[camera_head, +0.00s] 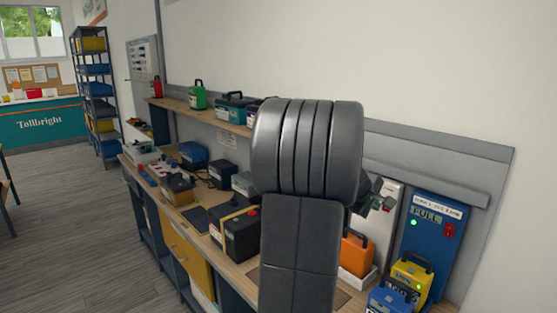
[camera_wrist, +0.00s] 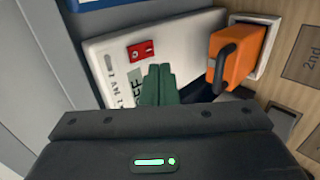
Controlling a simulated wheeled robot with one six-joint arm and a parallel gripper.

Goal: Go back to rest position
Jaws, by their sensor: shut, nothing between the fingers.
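My gripper (camera_wrist: 159,75) is shut and empty in the wrist view, its green fingers together in front of a white panel (camera_wrist: 105,65) with a red switch (camera_wrist: 141,50). I cannot tell whether the fingertips touch the panel. In the head view my dark arm fills the middle, and part of my gripper (camera_head: 379,196) shows just right of it, with its fingertips hard to make out. An orange battery with a dark handle (camera_head: 356,254) stands in a white cradle on the bench; it also shows right of my fingers in the wrist view (camera_wrist: 240,65).
A blue panel (camera_head: 434,232) reading "FULL" stands at the right, with a yellow battery (camera_head: 408,276) and a blue one (camera_head: 390,300) before it. The workbench (camera_head: 205,222) holds several batteries beneath a shelf (camera_head: 183,103). The floor (camera_head: 60,220) at left is clear.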

